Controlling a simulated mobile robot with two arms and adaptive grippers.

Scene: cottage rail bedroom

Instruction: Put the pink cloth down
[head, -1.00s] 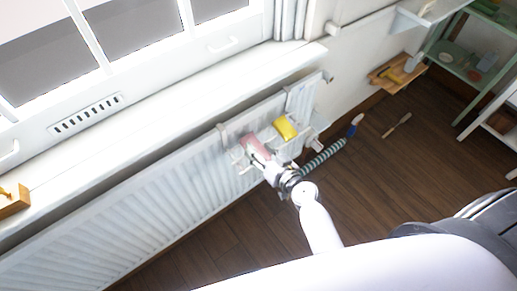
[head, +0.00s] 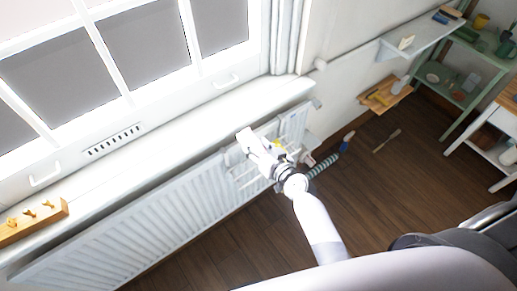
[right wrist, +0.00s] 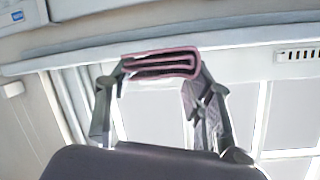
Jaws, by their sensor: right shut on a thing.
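My right gripper (head: 250,142) is above the rack on the white radiator (head: 160,217) under the window. In the right wrist view, it is shut on the pink cloth (right wrist: 160,64), which is folded in layers between the two fingers. The cloth cannot be made out in the head view, where the gripper hides it. My left gripper is not in view.
The white windowsill (head: 190,125) runs above the radiator, with a wooden peg block (head: 35,222) at its left. A wooden wall shelf (head: 385,95) and a green shelf unit (head: 455,85) stand right. A brush (head: 347,139) and a wooden stick (head: 387,141) lie on open floor.

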